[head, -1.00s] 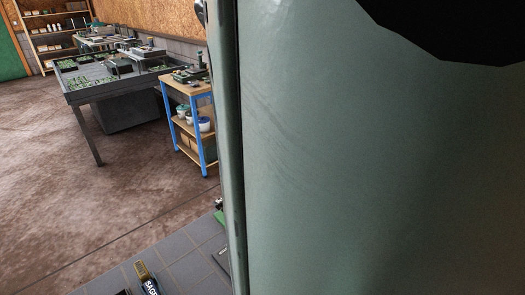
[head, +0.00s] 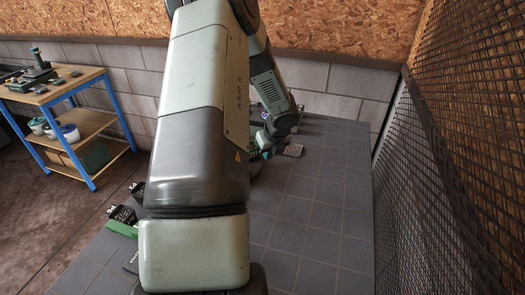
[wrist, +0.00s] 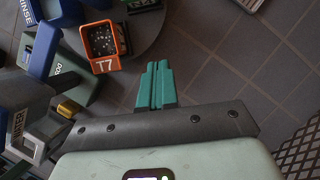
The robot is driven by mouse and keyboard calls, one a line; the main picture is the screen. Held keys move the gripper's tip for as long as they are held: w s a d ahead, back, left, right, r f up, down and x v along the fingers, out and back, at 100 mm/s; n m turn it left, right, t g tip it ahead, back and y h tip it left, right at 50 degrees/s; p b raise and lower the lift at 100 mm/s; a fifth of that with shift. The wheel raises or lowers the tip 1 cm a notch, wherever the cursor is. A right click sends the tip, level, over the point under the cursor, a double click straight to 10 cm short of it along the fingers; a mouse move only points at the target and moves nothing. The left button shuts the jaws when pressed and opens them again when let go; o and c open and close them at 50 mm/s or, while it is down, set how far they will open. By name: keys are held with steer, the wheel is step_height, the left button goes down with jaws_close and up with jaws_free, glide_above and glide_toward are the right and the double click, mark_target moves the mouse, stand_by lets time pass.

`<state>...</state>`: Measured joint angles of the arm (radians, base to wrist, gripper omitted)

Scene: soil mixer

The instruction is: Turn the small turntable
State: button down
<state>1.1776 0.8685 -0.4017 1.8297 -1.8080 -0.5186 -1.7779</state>
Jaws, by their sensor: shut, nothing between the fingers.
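The small turntable (wrist: 145,42) seems to be the dark grey round disc at the upper left of the wrist view. An orange box marked T7 (wrist: 103,45) with dark contents stands on it, and a green-labelled dark tray (wrist: 143,8) is at its far side. My gripper (wrist: 157,66) is shut and empty, its teal fingers side by side just below and right of the disc's rim. I cannot tell whether they touch it. In the head view my arm hides most of the disc, and the gripper shows small beyond the arm.
A blue RINSE item (wrist: 22,12) and a grey WATER item (wrist: 22,128) crowd the wrist view's left side. Mesh fencing (head: 440,150) borders the right. Open tiles lie right of my gripper.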

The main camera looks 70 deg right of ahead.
mark_target(254, 144)
steer(key=x, duration=0.7)
steer(key=shift+f, duration=0.25)
steer(key=w+d, duration=0.2)
steer(key=shift+w+d+f, duration=0.2)
steer(key=shift+d, duration=0.1)
steer(key=shift+w+d, duration=0.3)
steer(key=shift+d, duration=0.05)
steer(key=shift+w+d+n, duration=0.15)
steer(key=shift+d+n, duration=0.55)
steer(key=shift+n, duration=0.1)
steer(key=shift+w+d+n+t+y, duration=0.2)
steer(key=shift+d+n+t+y, duration=0.2)
steer(key=shift+d+n, duration=0.25)
steer(key=shift+w+d+n+y, duration=0.45)
steer(key=shift+d+n, duration=0.35)
steer(key=shift+n, duration=0.45)
steer(key=shift+w+d+n+t+y, duration=0.3)
steer(key=shift+w+d+n+y, duration=0.15)
steer(key=shift+w+d+n, duration=0.65)
steer(key=shift+w+n, duration=0.1)
steer(key=shift+w, duration=0.1)
